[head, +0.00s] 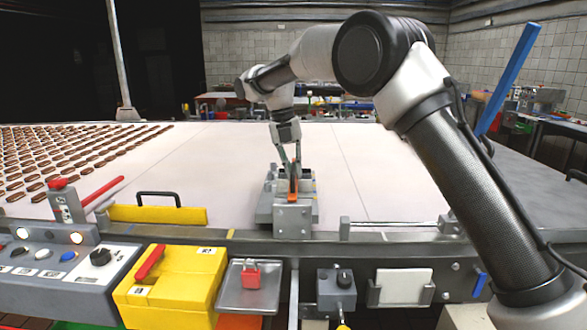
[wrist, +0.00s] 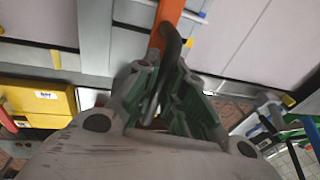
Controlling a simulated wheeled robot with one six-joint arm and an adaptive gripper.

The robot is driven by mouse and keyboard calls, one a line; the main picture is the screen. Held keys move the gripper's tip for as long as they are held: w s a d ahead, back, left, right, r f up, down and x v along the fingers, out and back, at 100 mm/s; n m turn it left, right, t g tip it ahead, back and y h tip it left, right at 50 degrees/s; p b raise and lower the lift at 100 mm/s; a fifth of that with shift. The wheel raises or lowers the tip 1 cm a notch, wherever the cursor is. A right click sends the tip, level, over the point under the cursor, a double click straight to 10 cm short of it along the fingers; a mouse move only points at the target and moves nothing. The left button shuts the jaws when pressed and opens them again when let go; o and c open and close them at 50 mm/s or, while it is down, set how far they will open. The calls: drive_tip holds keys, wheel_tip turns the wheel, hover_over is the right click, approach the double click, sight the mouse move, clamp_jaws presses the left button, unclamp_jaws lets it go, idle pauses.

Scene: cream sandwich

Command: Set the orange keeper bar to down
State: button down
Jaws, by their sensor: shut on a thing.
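The orange keeper bar (head: 292,188) shows as a small orange strip at the grey metal bracket by the belt's near edge, in the middle of the head view. In the wrist view the orange bar (wrist: 172,14) runs from the top edge down to a dark rounded grip piece (wrist: 171,55) between my fingers. My gripper (head: 291,170) points down over the bracket. In the wrist view my gripper (wrist: 164,78) is closed around the bar's dark end, with green pads on both sides. The fingers hide part of the bar, and its exact tilt is hard to tell.
The grey bracket block (head: 292,220) stands at the belt edge. A yellow guard (head: 158,214) with a black handle lies left of it. A control panel (head: 62,265), yellow box (head: 172,285) and small tray (head: 252,290) line the front. The pale belt (head: 375,160) is clear around the bracket.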

drive_tip(key=shift+f, duration=0.1)
drive_tip(key=c, duration=1.5)
unclamp_jaws()
drive_tip(key=shift+w, duration=0.1)
drive_tip(key=shift+v, duration=6)
drive_tip(key=shift+d, duration=0.1)
